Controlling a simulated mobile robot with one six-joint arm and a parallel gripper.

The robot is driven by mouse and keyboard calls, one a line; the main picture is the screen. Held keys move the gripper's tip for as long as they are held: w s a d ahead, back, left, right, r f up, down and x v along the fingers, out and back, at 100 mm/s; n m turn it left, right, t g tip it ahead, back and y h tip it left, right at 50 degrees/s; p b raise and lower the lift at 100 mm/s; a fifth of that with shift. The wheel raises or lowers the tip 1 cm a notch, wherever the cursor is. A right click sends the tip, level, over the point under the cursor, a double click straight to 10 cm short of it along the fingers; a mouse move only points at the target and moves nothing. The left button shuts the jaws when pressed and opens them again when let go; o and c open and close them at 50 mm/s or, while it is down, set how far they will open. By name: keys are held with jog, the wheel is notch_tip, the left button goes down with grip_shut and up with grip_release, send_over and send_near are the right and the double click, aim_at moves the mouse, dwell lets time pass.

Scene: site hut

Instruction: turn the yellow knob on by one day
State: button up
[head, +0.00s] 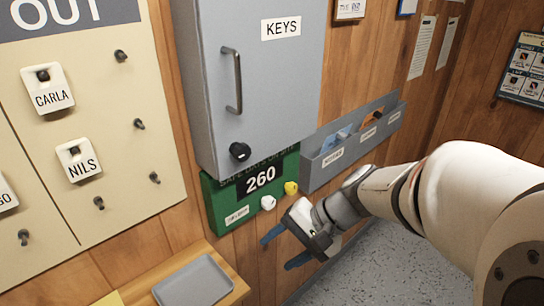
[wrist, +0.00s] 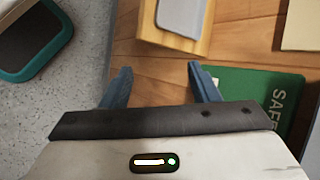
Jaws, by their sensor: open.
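The yellow knob (head: 290,187) sticks out at the lower right of the green counter board (head: 217,207), which hangs on the wood wall and shows 260. A white knob (head: 267,202) sits to its left. My gripper (head: 285,247) is open and empty, below and in front of the two knobs, apart from them. In the wrist view the blue fingers (wrist: 160,80) stand apart with nothing between them. Part of the green board (wrist: 245,88) shows at the right there; neither knob is visible in that view.
A grey key cabinet (head: 262,75) overhangs the board's top. A grey file rack (head: 345,143) is mounted to the right. Below left is a wooden shelf (head: 240,292) with a grey tray (head: 193,283). A teal-edged dark object (wrist: 30,40) stands on the floor.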

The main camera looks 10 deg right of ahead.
jog(key=w+f+m+t+y+b, duration=0.3)
jog(key=w+m+y, duration=0.1)
jog(key=w, duration=0.2)
jog(key=m+t+h+b, duration=0.1)
jog(key=m+t+b, duration=0.4)
jog(key=m+t, duration=0.5)
send_near(294, 190)
jog(key=x, duration=0.9)
jog(key=shift+w+a, duration=0.15)
jog(key=c, duration=1)
jog(key=shift+o, duration=0.2)
